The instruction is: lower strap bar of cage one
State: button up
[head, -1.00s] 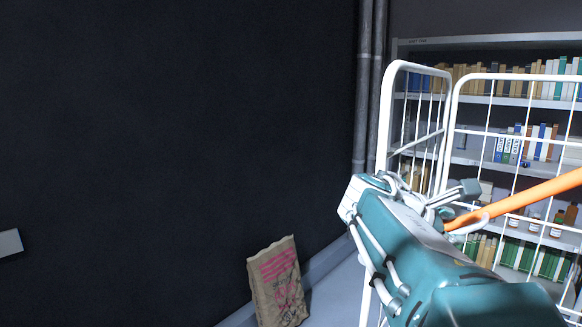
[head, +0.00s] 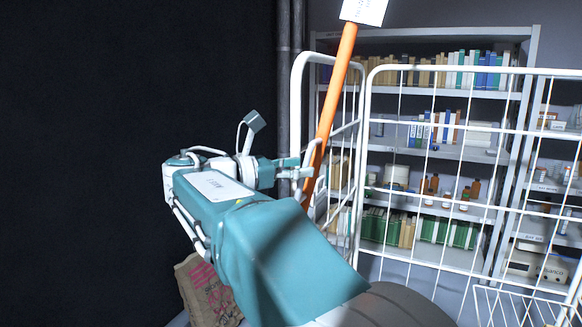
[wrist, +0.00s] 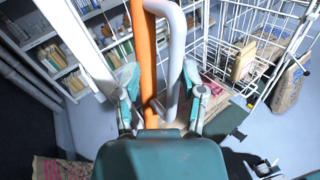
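The strap bar is an orange rod (head: 333,108) with a white label (head: 364,11) at its upper end. It stands steeply in front of cage one's white side frame (head: 298,100) in the head view. My gripper (head: 302,172) is at the rod's lower part. In the wrist view my gripper (wrist: 160,80) has its fingers apart, one on each side of the orange rod (wrist: 148,60) and a bent white tube (wrist: 175,60) next to it. Whether the fingers press on them is unclear. The rod's lower end is hidden behind my gripper.
White wire cage panels (head: 450,130) fill the right. Shelves with books and bottles (head: 440,93) stand behind them. A paper sack (head: 203,290) stands on the floor below my arm. The dark wall (head: 90,150) at left is clear. Grey pipes (head: 290,60) run up behind the cage.

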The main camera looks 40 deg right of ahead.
jog(key=shift+w, duration=0.1)
jog(key=v, duration=1.2)
jog(key=shift+a+r, duration=0.25)
dwell(1.0)
dwell(0.5)
jog(key=s+f+m+t+y, duration=0.2)
jog(key=s+f+t+y, duration=0.15)
jog(key=f, duration=0.45)
jog(key=s+f+m+t+y, duration=0.2)
jog(key=s+f+y, duration=0.3)
jog(key=f, duration=0.3)
jog(key=s+a+f+m+t+y, duration=0.3)
jog(key=s+a+f+m+y, duration=0.3)
jog(key=a+f+m+y, duration=0.2)
jog(key=a+f+m, duration=0.2)
jog(key=a+f, duration=0.2)
jog(key=shift+s+t+y, duration=0.35)
jog(key=shift+s, duration=0.05)
